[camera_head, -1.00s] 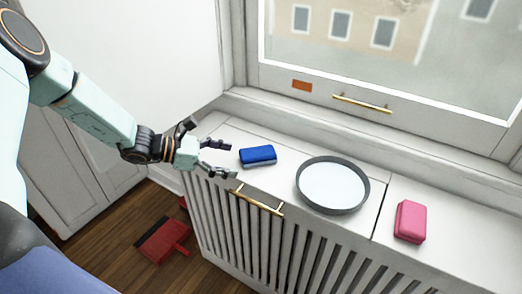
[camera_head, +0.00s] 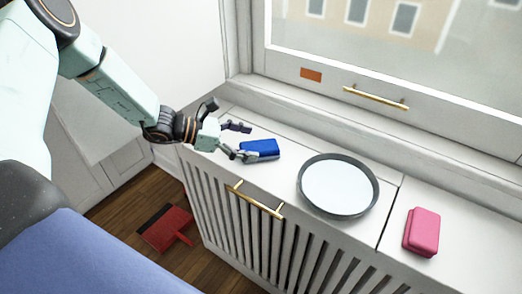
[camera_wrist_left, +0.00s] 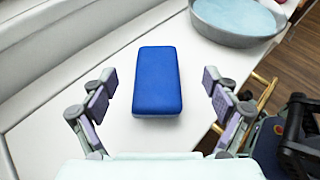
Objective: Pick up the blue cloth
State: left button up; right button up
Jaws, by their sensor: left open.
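The blue cloth (camera_head: 261,149) is a small, thick blue block with a paler underside, lying flat on the white radiator cover below the window. In the left wrist view the blue cloth (camera_wrist_left: 157,82) lies ahead, centred between the fingers. My left gripper (camera_head: 243,141) is open at the cloth's left end. One finger overlaps the cloth's near left corner in the head view; contact cannot be told. In the left wrist view, my left gripper (camera_wrist_left: 160,102) has its fingers spread on both sides of the cloth, with gaps. My right gripper is not in view.
A round grey-rimmed dish (camera_head: 337,210) stands right of the cloth, and a pink block (camera_head: 422,231) lies farther right. A gold rail (camera_head: 255,200) runs along the slatted front. A red dustpan (camera_head: 165,229) is on the wooden floor. The window wall bounds the back.

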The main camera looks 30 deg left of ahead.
aim_at(264, 145)
pick_arm(q)
jog(key=shift+w+d+f+b, duration=0.3)
jog(key=shift+f+b, duration=0.05)
jog(key=shift+f, duration=0.1)
jog(key=b+x, duration=0.1)
jog(key=x, duration=0.2)
jog(key=shift+w+d, duration=0.2)
jog(key=shift+w, duration=0.1)
jog(key=shift+w+d+f, duration=0.15)
jog(key=shift+w, duration=0.05)
